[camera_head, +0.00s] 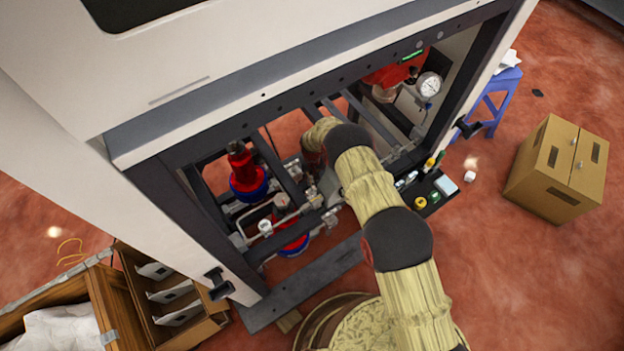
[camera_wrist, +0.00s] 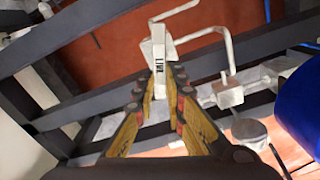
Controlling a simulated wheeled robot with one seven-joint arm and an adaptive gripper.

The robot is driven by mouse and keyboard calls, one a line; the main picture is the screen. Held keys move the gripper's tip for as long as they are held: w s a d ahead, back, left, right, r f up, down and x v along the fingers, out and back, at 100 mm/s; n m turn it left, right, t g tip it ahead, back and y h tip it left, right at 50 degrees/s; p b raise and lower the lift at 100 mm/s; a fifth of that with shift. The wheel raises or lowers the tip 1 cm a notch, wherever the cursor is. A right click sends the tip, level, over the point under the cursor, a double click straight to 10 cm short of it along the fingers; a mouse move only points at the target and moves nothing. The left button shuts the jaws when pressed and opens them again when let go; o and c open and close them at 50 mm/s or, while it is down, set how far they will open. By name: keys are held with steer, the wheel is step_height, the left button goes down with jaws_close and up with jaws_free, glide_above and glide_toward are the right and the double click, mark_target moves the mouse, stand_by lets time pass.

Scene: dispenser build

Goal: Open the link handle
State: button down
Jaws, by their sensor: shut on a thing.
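The link handle (camera_wrist: 158,48) is a pale bent bar with a flat tag with dark lettering, at the top middle of the wrist view. My gripper (camera_wrist: 161,82) has its two yellow-and-black fingers around the lower part of the handle's tag, closed on it from both sides. The bar bends away to the upper right and runs back toward a pale fitting (camera_wrist: 230,95) at the right. In the head view my arm reaches into the dark-framed cabinet (camera_head: 190,150), and the arm and frame hide the handle and my fingertips.
Dark frame beams (camera_wrist: 75,105) run close around my gripper. A blue round part (camera_wrist: 302,100) is at the right. Red-and-blue valves (camera_head: 245,172), pipes and a gauge (camera_head: 429,85) fill the cabinet. A cardboard box (camera_head: 557,168) and a wooden crate (camera_head: 112,315) stand outside.

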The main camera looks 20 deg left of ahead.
steer(key=c, duration=1.8)
jaws_free()
steer(key=shift+c, duration=0.2)
step_height(320, 180, up, 12)
